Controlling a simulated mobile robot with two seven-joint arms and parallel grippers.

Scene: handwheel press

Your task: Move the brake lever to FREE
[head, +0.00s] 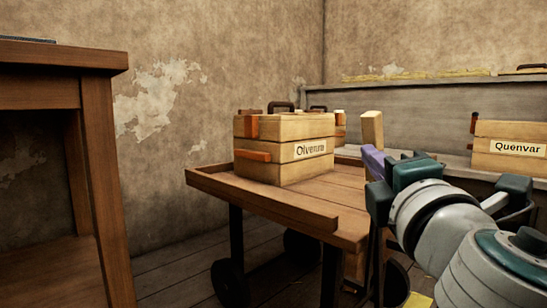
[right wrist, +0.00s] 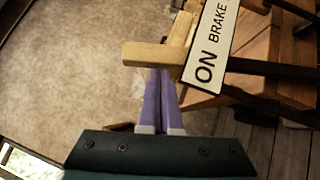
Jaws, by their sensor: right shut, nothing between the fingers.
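The brake lever shows in the head view as a pale wooden end (head: 372,128) standing above my fingers, and in the right wrist view as a pale wooden bar (right wrist: 148,54). A white plate (right wrist: 217,40) beside it reads "ON BRAKE"; the rest of its lettering is cut off. My right gripper (head: 372,156) has purple fingers, which are shut and empty. In the right wrist view their tips (right wrist: 165,72) lie right at the bar's near edge; I cannot tell whether they touch. My left gripper is not in view.
A wooden cart (head: 275,208) on dark wheels carries a labelled wooden crate (head: 262,150). A crate marked "Quenvar" (head: 500,160) stands at the right by a grey bench (head: 420,105). A brown wooden table (head: 105,190) is at the left. Floor shows between table and cart.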

